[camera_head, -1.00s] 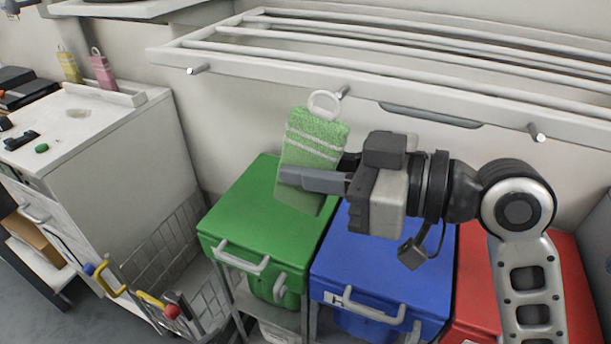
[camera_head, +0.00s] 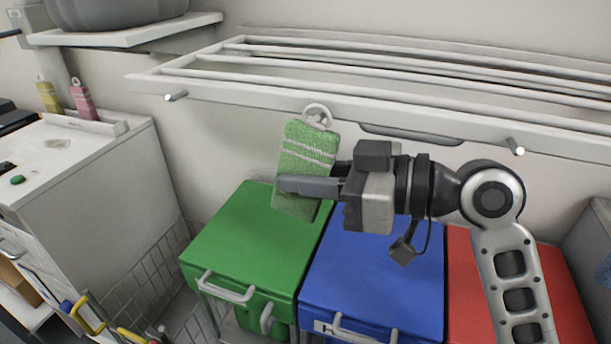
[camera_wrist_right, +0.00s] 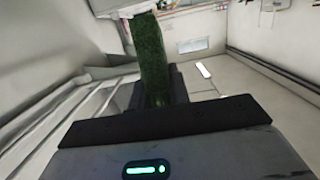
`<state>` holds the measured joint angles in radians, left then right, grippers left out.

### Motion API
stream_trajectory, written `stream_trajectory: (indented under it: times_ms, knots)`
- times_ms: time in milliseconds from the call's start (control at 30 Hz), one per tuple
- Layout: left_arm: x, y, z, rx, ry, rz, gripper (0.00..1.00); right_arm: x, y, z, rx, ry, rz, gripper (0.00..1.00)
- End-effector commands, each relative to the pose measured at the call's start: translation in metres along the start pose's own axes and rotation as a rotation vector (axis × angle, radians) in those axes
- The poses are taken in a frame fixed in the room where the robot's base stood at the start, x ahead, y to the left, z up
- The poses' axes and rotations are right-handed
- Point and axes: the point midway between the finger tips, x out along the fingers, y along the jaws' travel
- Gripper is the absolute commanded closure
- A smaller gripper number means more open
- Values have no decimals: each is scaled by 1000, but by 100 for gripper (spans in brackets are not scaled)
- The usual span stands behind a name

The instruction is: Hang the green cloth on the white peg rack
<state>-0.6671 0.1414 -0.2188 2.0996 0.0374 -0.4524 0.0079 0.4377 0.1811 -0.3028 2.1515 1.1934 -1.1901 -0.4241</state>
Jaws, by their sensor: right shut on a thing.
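The green cloth (camera_head: 307,150) has pale stripes and a white loop (camera_head: 318,115) at its top. My right gripper (camera_head: 285,187) is shut on its lower part and holds it tilted. The white peg rack (camera_head: 255,97) runs along the wall, with a left peg (camera_head: 175,97) and a right peg (camera_head: 515,146) showing. The loop is at the middle peg's place on the front rail and mostly covers that peg. I cannot tell whether the loop is around the peg or in front of it. The right wrist view shows the cloth (camera_wrist_right: 153,60) edge-on. My left gripper is out of view.
A green bin (camera_head: 245,235), a blue bin (camera_head: 375,285) and a red bin (camera_head: 480,290) stand below. A white cabinet (camera_head: 90,190) and a wire basket (camera_head: 150,260) are at left. Pink (camera_head: 83,102) and yellow (camera_head: 48,96) cloths hang behind the cabinet.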

Motion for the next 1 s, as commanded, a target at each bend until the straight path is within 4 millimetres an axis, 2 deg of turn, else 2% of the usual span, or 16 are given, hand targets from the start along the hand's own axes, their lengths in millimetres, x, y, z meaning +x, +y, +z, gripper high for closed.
stream_trajectory:
  times_ms: [467,500,567,867,1000]
  knots:
    - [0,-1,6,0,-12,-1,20,0,0,0,0,1,0,100]
    - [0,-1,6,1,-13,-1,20,0,0,0,0,1,0,71]
    - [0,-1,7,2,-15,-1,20,0,0,0,0,1,0,57]
    - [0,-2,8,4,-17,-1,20,-2,0,0,0,0,0,57]
    - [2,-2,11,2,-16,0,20,-17,1,2,0,-3,3,57]
